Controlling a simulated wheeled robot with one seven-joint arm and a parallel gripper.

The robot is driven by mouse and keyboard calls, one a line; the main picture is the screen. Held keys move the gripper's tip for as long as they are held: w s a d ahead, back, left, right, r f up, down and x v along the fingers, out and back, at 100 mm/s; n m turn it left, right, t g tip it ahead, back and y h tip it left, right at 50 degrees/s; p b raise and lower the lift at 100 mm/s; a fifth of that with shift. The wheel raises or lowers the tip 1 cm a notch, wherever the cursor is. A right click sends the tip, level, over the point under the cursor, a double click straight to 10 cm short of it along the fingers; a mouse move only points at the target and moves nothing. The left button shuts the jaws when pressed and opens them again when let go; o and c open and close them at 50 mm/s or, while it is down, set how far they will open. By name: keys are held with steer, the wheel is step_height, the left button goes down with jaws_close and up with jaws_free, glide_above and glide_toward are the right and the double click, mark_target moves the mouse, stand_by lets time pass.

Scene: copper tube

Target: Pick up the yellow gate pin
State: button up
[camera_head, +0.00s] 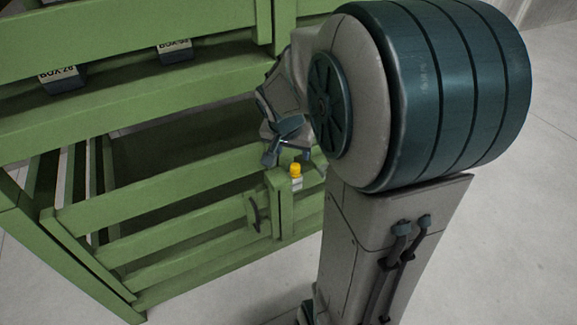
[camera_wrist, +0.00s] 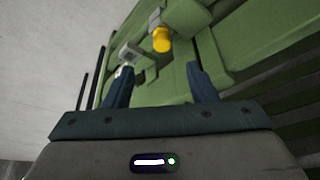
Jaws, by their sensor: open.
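The yellow gate pin (camera_head: 296,170) stands at the top of the green gate's post, with its yellow head showing and its lower part hidden. In the wrist view the yellow gate pin (camera_wrist: 161,40) lies ahead of my gripper, between the lines of the two fingers and beyond their tips. My gripper (camera_head: 287,158) is just above and left of the pin in the head view, partly hidden by my arm. In the wrist view my gripper (camera_wrist: 158,78) has its dark fingers spread apart with nothing between them.
The green slatted gate (camera_head: 190,215) has a dark handle (camera_head: 256,213) beside the post. A green shelf (camera_head: 120,105) above holds small dark boxes (camera_head: 62,78). In the wrist view a grey metal fitting (camera_wrist: 130,54) sits left of the pin. The grey floor in front is clear.

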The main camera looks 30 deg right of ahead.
mark_target(295, 166)
steer(key=b+x, duration=0.1)
steer(key=x, duration=0.5)
steer(key=shift+f, duration=0.1)
steer(key=shift+w+b+x, duration=0.2)
steer(key=shift+b+x, duration=1.1)
steer(key=shift+x, duration=1.4)
steer(key=c, duration=1.1)
